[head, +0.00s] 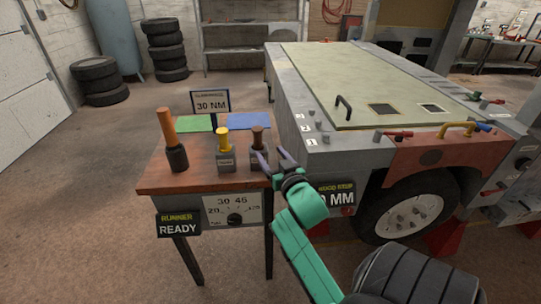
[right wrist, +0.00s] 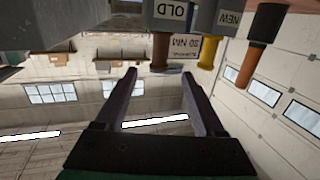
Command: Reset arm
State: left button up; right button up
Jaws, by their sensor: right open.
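My right gripper (head: 272,156) is open and empty at the right end of the small wooden table (head: 160,185), its teal arm coming up from the lower right. Its fingers also show in the right wrist view (right wrist: 159,78), spread apart. Just left of it stands a grey block with a brown handle (head: 257,139), labelled OLD in the wrist view (right wrist: 171,10). That handle appears between the fingertips in the wrist picture; I cannot tell the exact gap. A NEW block with a yellow handle (head: 223,138) stands further left. My left gripper is not in view.
An orange-handled tool (head: 167,128) stands upright at the table's left. Green (head: 195,123) and blue (head: 249,119) mats lie behind, with a 30 NM sign (head: 210,103). A large vehicle frame (head: 335,150) with a wheel (head: 415,208) stands close on the right.

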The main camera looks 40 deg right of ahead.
jog(key=s+a+f+n+g+y, duration=0.3)
jog(key=s+a+f+g, duration=0.3)
jog(key=s+a+f, duration=0.3)
jog(key=s+a+f+n+g+y, duration=0.3)
jog(key=s+a+f+g, duration=0.45)
jog(key=f, duration=0.45)
jog(key=s+f, duration=0.3)
jog(key=f, duration=2)
jog(key=s+d+f+g, duration=0.1)
jog(key=s+d+f, duration=0.1)
jog(key=s+f, duration=1.1)
jog(key=s, duration=0.3)
jog(key=shift+d+n+g, duration=0.25)
jog(key=shift+n+g, duration=0.05)
jog(key=shift+g, duration=0.05)
jog(key=shift+s, duration=0.1)
